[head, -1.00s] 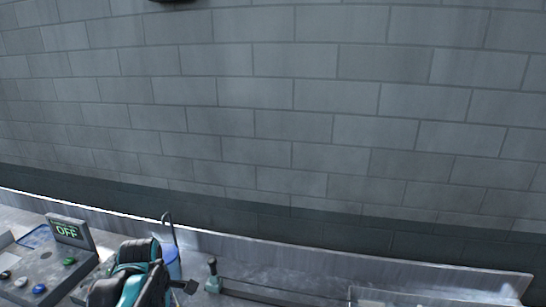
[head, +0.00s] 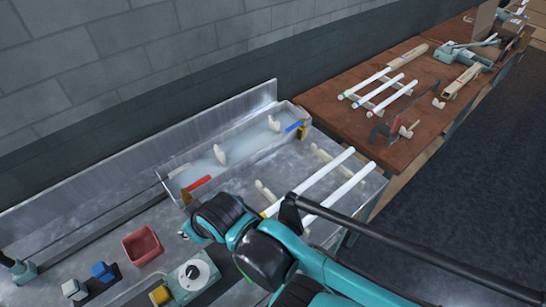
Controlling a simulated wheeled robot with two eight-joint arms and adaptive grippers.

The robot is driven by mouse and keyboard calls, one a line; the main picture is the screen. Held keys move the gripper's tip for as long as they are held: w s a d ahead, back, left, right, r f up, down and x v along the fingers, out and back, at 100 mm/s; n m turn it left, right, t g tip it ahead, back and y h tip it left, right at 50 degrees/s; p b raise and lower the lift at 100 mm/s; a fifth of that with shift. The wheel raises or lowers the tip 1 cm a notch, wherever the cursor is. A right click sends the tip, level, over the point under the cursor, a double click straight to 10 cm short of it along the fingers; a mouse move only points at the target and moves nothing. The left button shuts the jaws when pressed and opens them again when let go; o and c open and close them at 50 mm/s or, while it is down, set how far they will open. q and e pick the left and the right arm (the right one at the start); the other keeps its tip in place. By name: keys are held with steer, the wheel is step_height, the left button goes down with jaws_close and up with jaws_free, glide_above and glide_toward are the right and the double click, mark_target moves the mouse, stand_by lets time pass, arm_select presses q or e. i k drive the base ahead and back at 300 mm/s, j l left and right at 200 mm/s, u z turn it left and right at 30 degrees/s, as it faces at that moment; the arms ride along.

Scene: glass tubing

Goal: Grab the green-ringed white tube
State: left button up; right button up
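Several white tubes lie on supports on the brown table at the upper right. The one at the far left there, the green-ringed white tube (head: 365,83), seems to have a green mark at its near end; it is small in the picture. Two more white tubes (head: 315,180) lie on the metal bench; the nearer-left one has a yellow mark at its low end. My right arm comes in from the bottom right, and its gripper (head: 189,232) is over the bench, well away from the green-ringed tube. Its fingers are too small and dark to read. My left gripper is out of view.
A shallow clear trough (head: 230,155) with red and blue handled parts lies along the bench. A red bin (head: 142,246) and a control box with a white dial (head: 194,271) stand at the front. A black bar crosses the lower right. Dark floor lies right of the tables.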

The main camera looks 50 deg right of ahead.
mark_target(332, 200)
steer(key=k+l+z, duration=0.35)
steer(key=l+z, duration=0.15)
steer(key=l, duration=0.2)
steer(key=z, duration=1.4)
steer(key=k+l+z, duration=0.1)
steer(key=z, duration=0.3)
steer(key=l+z, duration=0.35)
